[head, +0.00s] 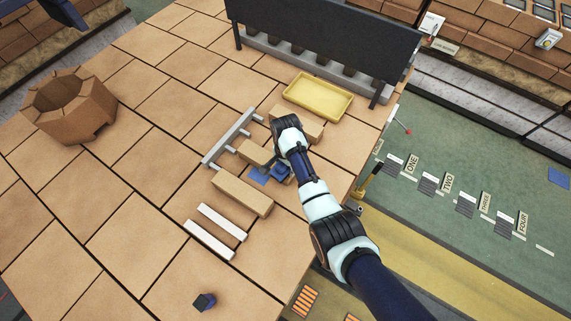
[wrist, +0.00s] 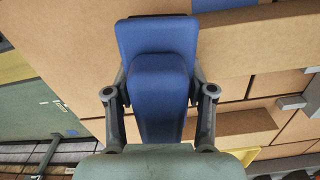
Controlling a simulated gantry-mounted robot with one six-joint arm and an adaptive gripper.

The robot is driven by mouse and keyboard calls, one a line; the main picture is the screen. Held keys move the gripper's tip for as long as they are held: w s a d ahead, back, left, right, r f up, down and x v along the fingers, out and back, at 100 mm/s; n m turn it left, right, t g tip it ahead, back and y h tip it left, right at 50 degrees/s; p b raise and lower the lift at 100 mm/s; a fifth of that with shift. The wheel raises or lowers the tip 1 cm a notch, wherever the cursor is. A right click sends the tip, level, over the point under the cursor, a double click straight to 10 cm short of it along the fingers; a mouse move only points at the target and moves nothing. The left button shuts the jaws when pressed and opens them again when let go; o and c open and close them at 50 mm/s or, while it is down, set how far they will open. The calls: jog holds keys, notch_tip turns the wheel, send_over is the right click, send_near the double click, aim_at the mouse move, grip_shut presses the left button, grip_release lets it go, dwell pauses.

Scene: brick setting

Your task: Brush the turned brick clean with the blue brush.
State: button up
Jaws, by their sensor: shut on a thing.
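My gripper (wrist: 160,105) is shut on the blue brush (wrist: 157,40), whose handle sits between the two fingers in the wrist view. In the head view my gripper (head: 281,168) is low over the brick table, with the blue of the brush (head: 279,174) partly hidden by my arm. A tan brick (head: 256,152) lies just behind and left of it, a longer one (head: 243,193) lies in front, and another (head: 298,126) lies behind. I cannot tell which brick is the turned one, or whether the brush touches a brick.
A flat blue patch (head: 258,176) lies beside the gripper. A grey pegged rail (head: 231,138) stands left, two white bars (head: 221,222) in front, a yellow tray (head: 318,87) behind. A dark panel (head: 325,38) borders the back; a brick ring (head: 70,105) stands far left. The table's left is mostly clear.

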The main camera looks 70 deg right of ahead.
jog(key=r, duration=0.3)
jog(key=shift+w, duration=0.3)
jog(key=shift+r, duration=2.55)
